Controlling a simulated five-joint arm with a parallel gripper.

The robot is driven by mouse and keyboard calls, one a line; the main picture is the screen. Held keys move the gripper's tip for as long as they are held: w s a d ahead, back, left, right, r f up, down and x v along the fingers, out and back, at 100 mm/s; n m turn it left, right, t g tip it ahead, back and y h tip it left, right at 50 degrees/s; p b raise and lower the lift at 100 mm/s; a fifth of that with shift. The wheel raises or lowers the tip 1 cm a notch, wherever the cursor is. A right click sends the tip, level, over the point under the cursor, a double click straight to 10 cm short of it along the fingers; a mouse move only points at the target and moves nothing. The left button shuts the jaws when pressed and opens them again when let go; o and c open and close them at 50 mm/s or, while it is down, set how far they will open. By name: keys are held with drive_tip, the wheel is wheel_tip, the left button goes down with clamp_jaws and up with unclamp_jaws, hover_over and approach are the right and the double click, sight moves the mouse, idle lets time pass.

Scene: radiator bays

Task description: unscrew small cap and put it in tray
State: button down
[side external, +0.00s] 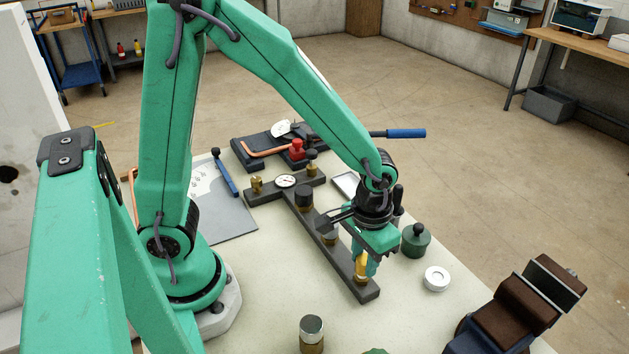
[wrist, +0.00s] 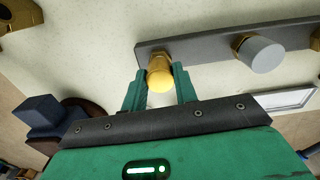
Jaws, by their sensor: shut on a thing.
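The small cap (wrist: 160,79) is yellow, seen in the wrist view at the end of a dark manifold bar (wrist: 207,46). A brass fitting shows right behind it. In the side view the cap (side external: 361,264) is at the bar's near end, upright over its brass fitting. My gripper (side external: 364,262) reaches down over it, and its green fingers (wrist: 160,86) are shut on the cap's two sides. I cannot tell whether the thread is still engaged.
A grey cap (wrist: 262,55) stands further along the bar. A dark green knobbed pot (side external: 415,241) and a white round piece (side external: 436,279) lie right of my gripper. A dark vise (side external: 520,300) stands at the front right. A grey-topped brass piece (side external: 312,334) stands in front.

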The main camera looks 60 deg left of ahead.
sight(364, 259)
drive_tip(key=shift+r, duration=2.15)
drive_tip(key=shift+r, duration=0.2)
drive_tip(key=shift+r, duration=0.25)
wheel_tip(364, 259, up, 5)
drive_tip(key=w+a+n, duration=1.6)
drive_tip(key=a+n, duration=0.2)
drive_tip(key=a, duration=0.2)
drive_tip(key=shift+w+d+f, duration=0.1)
drive_tip(key=shift+f, duration=3.75)
drive_tip(key=shift+w+d+f, duration=0.1)
drive_tip(key=shift+f, duration=3.75)
drive_tip(key=shift+f, duration=0.15)
